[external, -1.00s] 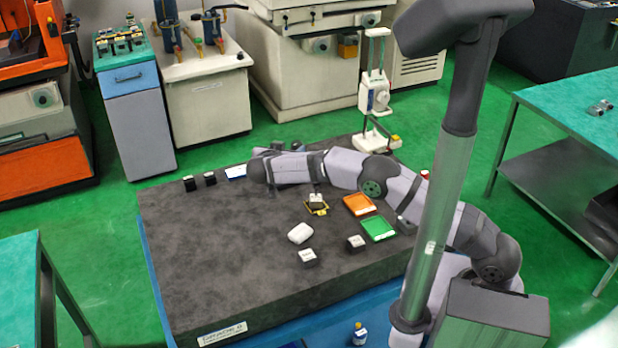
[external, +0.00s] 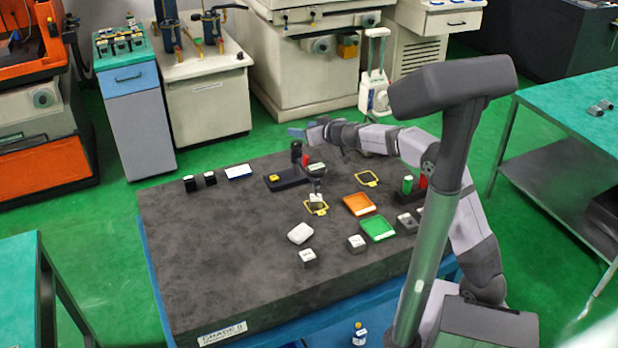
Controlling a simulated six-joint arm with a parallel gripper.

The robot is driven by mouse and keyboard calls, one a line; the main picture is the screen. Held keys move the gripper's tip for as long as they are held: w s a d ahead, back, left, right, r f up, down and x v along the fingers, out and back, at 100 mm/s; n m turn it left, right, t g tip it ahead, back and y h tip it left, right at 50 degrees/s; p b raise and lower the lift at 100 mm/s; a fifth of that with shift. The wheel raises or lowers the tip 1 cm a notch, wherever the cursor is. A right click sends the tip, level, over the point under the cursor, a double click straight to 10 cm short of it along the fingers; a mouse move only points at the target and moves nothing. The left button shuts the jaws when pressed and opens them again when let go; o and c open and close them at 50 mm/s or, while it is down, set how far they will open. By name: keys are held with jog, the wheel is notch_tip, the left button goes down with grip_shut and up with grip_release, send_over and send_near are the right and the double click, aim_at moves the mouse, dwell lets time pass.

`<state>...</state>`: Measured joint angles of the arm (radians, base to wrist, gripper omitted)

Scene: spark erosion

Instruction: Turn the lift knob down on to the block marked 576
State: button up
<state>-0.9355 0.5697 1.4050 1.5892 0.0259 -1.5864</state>
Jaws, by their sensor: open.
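A small block with a pale top (external: 316,199) stands at the yellow outline (external: 322,211) near the middle of the dark granite table. A dark knob-like piece with a pale top (external: 316,168) stands upright directly above it on a narrow stem. It looks like the lift knob; whether it is seated in the block I cannot tell. Two more pale-topped blocks (external: 308,258) and (external: 357,243) stand nearer the front. No number is readable, so I cannot tell which is 576. My gripper (external: 297,131) is open at the table's back edge, behind and apart from the knob.
A dark stand (external: 287,179) with a yellow button and upright posts is left of the knob. Orange (external: 359,204) and green (external: 378,228) trays lie right. An empty yellow outline (external: 367,179) is behind them. A white rounded object (external: 300,233) lies in front. The table's left front is clear.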

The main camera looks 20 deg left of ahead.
aim_at(299, 144)
jog(key=s+d+n+g+y+b, duration=0.2)
jog(key=s+d+n+g+b, duration=0.1)
jog(key=s+d+n+g, duration=0.3)
jog(key=shift+m+t, duration=0.7)
jog(key=shift+w+a+f+p, duration=0.45)
jog(key=shift+a, duration=0.25)
jog(key=shift+w+a+f+p, duration=0.45)
jog(key=shift+a+f+p, duration=0.05)
jog(key=shift+a, duration=0.2)
jog(key=shift+w+a+f+p, duration=0.45)
jog(key=shift+a, duration=0.25)
jog(key=shift+p+x, duration=0.3)
jog(key=shift+x, duration=0.6)
jog(key=shift+f, duration=0.1)
jog(key=c, duration=1)
jog(key=shift+c, duration=0.2)
